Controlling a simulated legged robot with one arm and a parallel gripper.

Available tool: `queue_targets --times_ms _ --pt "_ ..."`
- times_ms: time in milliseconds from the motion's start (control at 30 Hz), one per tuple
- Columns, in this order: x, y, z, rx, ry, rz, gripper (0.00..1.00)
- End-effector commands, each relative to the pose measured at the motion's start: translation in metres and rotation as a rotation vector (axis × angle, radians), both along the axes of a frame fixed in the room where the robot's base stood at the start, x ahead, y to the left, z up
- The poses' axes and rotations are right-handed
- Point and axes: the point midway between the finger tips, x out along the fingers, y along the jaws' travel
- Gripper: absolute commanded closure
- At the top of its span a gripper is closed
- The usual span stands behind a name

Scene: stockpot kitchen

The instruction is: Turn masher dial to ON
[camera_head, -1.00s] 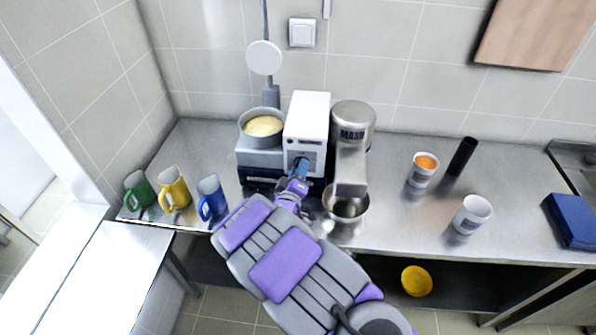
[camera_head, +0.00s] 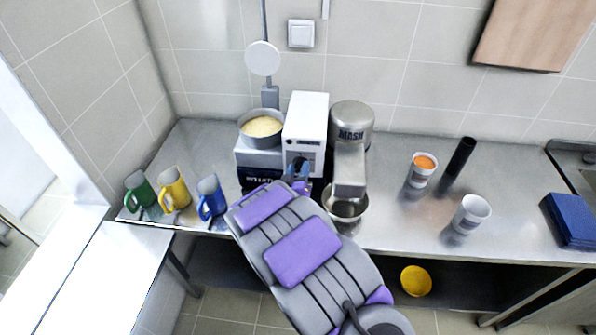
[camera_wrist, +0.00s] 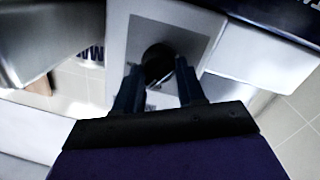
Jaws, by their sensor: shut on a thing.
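The box stands just left of the silver masher (camera_head: 351,150), which is marked MASH. My gripper (camera_wrist: 160,82) is at the front of the box with its two dark fingers on either side of the dial, shut on it. In the head view my gripper (camera_head: 298,172) partly covers the dial. The dial's markings are too small and blurred to read, so its setting cannot be told.
A metal bowl (camera_head: 345,208) sits under the masher. A pot (camera_head: 262,130) of yellowish food stands left of the box. Green, yellow and blue mugs (camera_head: 211,197) stand at the counter's left. Two white cups (camera_head: 471,214) and a black cylinder (camera_head: 461,156) stand to the right.

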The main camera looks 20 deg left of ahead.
Motion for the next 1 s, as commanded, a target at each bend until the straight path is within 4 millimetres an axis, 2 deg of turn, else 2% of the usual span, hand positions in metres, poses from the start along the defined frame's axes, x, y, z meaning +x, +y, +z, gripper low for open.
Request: queue_targets --times_ms 33,500,800,1000 --pt "-0.0019 0.0002 -0.0057 0.039 0.021 0.003 0.91" --pt "-0.0019 -0.0020 -0.0066 0.442 0.120 0.000 0.91" --pt "-0.0011 -0.0025 -0.0038 0.603 0.155 0.000 0.91" --pt "-0.0008 -0.0026 -0.0027 0.651 0.166 0.001 0.91"
